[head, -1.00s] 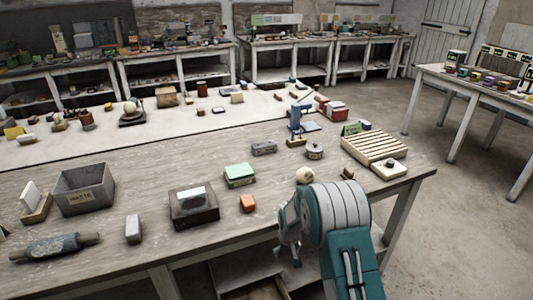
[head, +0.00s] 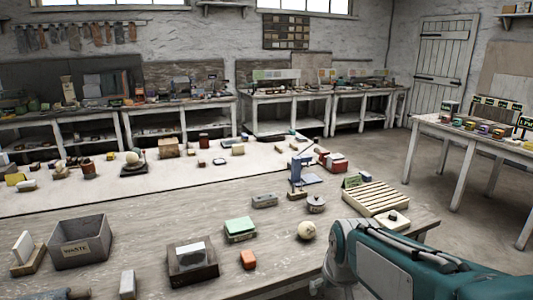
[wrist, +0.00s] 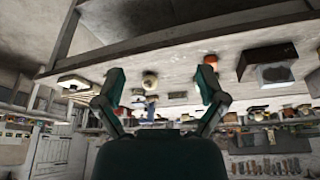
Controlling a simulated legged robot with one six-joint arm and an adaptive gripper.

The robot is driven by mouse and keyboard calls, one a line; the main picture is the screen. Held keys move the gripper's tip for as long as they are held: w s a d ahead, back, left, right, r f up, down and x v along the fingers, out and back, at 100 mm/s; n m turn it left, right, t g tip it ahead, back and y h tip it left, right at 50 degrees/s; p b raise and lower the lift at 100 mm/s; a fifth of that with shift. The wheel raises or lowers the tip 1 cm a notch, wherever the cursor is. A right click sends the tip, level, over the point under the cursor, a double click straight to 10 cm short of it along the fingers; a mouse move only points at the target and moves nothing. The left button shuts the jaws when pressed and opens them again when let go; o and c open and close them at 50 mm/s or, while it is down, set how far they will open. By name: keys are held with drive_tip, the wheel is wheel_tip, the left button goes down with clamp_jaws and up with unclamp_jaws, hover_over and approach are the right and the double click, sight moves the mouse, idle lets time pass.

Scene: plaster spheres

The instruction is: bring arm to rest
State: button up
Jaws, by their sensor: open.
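My gripper (wrist: 160,75) shows in the wrist view with its two teal fingers spread wide and nothing held between them. The wrist picture is upside down, with the workbench across its top. In the head view my teal arm (head: 400,262) is folded low at the right, over the bench's front corner, and mostly hides the gripper.
Open floor (head: 460,225) is at the right.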

drive_tip(key=s+d+r, duration=0.1)
drive_tip(key=s, duration=0.7)
drive_tip(key=s+d+r+m+t, duration=0.1)
drive_tip(key=s+r, duration=0.1)
drive_tip(key=s, duration=0.6)
drive_tip(key=shift+s+d+r, duration=0.15)
drive_tip(key=shift+r, duration=0.1)
